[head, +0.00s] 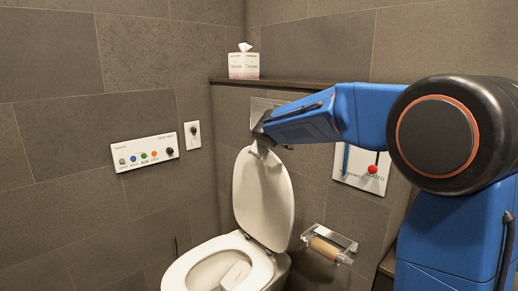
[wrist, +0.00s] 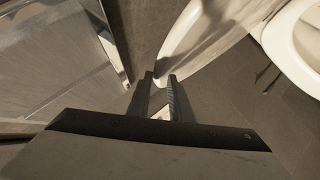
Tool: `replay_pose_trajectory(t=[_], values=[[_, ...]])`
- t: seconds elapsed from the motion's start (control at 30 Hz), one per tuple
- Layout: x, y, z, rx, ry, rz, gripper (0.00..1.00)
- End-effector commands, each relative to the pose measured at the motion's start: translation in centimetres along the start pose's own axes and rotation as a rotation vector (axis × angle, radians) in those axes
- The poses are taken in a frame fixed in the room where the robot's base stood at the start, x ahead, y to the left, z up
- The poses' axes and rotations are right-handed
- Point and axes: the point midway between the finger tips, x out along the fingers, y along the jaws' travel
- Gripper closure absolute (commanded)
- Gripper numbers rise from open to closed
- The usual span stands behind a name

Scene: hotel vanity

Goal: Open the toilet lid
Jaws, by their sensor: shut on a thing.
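The white toilet lid (head: 264,198) stands raised and nearly upright at the back of the toilet in the head view. Below it, the white toilet seat (head: 185,270) lies on the bowl, and the bowl's opening is uncovered. My gripper (head: 262,143) is at the lid's top edge and shut on it. In the wrist view, the two dark fingers of my gripper (wrist: 162,80) meet the near edge of the lid (wrist: 205,35). Part of the seat (wrist: 284,40) shows at the upper right there. The exact contact between the fingers is small and dark.
A toilet-paper roll (head: 325,248) on a metal holder is right of the lid. A wall panel with a red knob (head: 373,169) is behind my arm. A tissue box (head: 244,65) stands on the ledge above. A control panel (head: 146,152) is on the left wall.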

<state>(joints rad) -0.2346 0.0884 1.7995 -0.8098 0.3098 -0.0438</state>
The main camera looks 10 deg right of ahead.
Motion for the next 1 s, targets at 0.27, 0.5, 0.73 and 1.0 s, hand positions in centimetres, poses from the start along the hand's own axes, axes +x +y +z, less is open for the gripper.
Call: replay_pose_trajectory(t=[0.27,0.5,0.73,1.0], values=[[0.2,-0.3,0.3,-0.001,-0.007,-0.005,1.0],[0.2,-0.3,0.3,-0.001,-0.007,-0.005,0.65],[0.1,-0.2,0.2,0.0,-0.003,-0.002,0.65],[-1.2,0.0,0.1,0.001,-0.001,-0.001,0.65]])
